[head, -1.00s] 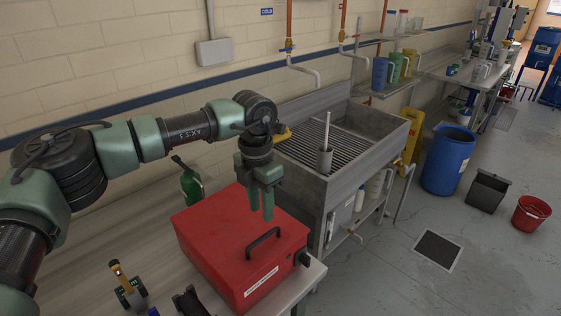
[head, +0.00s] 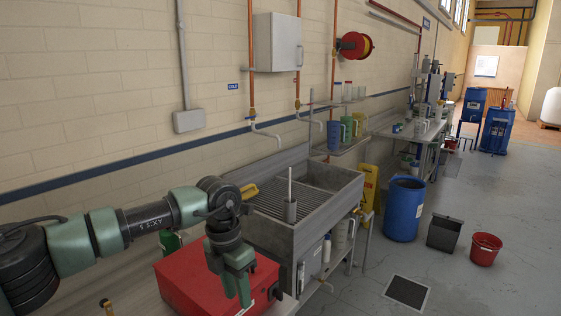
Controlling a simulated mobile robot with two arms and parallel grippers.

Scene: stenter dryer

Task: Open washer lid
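The washer is most likely the red metal box (head: 183,284) on the worktop at the bottom centre of the head view; no other lidded washer shows. Its lid looks shut and flat. The black handle seen earlier on its top is mostly hidden now by my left gripper. My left gripper (head: 238,297) hangs fingers-down in front of the box top, empty as far as I can see. Its two fingers are close together, and their opening is unclear. I cannot tell whether it touches the lid. My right gripper is out of view.
A blue barrel (head: 404,210), grey bin (head: 444,234) and red bucket (head: 486,249) stand on the floor at right.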

